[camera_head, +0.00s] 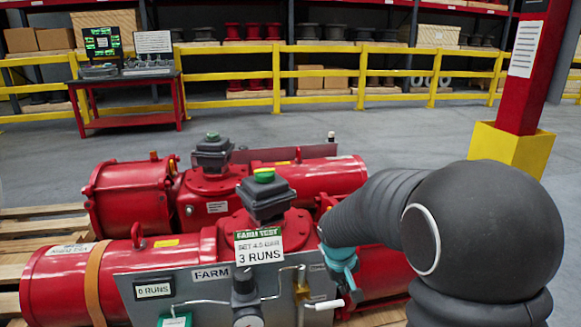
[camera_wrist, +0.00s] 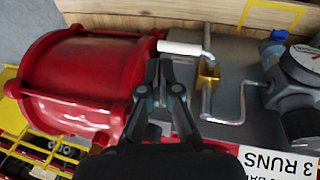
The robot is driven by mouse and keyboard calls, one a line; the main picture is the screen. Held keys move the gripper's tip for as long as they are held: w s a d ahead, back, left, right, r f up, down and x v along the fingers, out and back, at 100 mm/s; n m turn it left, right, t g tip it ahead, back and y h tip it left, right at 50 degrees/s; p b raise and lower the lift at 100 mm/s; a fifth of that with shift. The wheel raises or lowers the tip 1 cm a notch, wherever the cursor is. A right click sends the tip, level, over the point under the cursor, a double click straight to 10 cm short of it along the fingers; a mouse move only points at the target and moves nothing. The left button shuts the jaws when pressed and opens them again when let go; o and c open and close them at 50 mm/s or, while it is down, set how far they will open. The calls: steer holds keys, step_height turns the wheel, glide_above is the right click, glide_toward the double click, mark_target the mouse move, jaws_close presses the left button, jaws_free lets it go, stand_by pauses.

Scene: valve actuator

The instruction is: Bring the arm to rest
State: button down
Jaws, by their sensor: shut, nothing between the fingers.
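My gripper (camera_wrist: 160,68) is shut and empty in the wrist view. Its fingertips appear beside a white lever handle (camera_wrist: 180,47) on a brass valve (camera_wrist: 207,78); I cannot tell whether they touch. In the head view my arm reaches in from the right, bent down over the red actuators, and its teal wrist part (camera_head: 340,262) is above the white handle (camera_head: 326,304). The fingertips are not clear there. A grey panel (camera_head: 195,283) stands before the near red actuator (camera_head: 65,285).
A second red actuator (camera_head: 130,195) lies behind, on wooden pallets. A red post (camera_head: 520,80) with a yellow base stands at the right. Yellow railings (camera_head: 320,73) and a red bench (camera_head: 125,85) are behind; the grey floor between is clear.

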steer(key=s+r+m+t+y, duration=0.1)
steer(key=s+r, duration=0.6)
steer(key=s, duration=0.5)
steer(key=s+r+m+t+y, duration=0.1)
steer(key=s+r+t, duration=0.1)
steer(key=s+r, duration=0.5)
steer(key=shift+s+r, duration=0.3)
steer(key=shift+s, duration=2.85)
